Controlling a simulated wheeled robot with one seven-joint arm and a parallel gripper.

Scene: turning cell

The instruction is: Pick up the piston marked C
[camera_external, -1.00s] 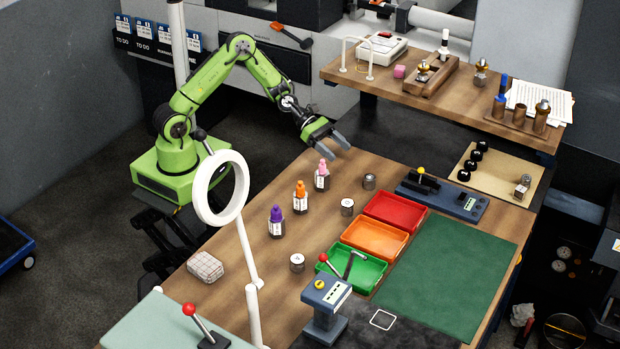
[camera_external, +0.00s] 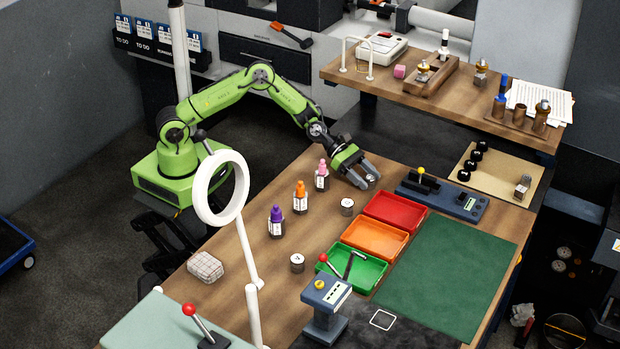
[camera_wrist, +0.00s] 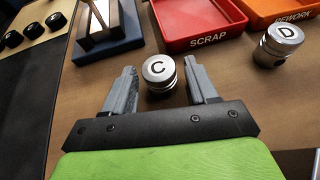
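The piston marked C (camera_wrist: 158,72) is a short silver cylinder with a black C on its pale top. In the wrist view it stands upright on the wooden table between the two fingers of my gripper (camera_wrist: 160,85), with a small gap to each side. In the external view my gripper (camera_external: 366,178) is low over the table near the red tray, and the piston (camera_external: 371,179) is partly hidden by the fingers. My gripper is open. A piston marked D (camera_wrist: 279,45) stands to the right in the wrist view.
The red tray (camera_wrist: 159,13), labelled SCRAP, and the orange tray (camera_wrist: 262,23), labelled REWORK, lie beyond the pistons. A blue-grey fixture (camera_external: 440,198) stands close to the right of my gripper. Three dropper bottles, including a pink-capped one (camera_external: 322,178), stand to the left.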

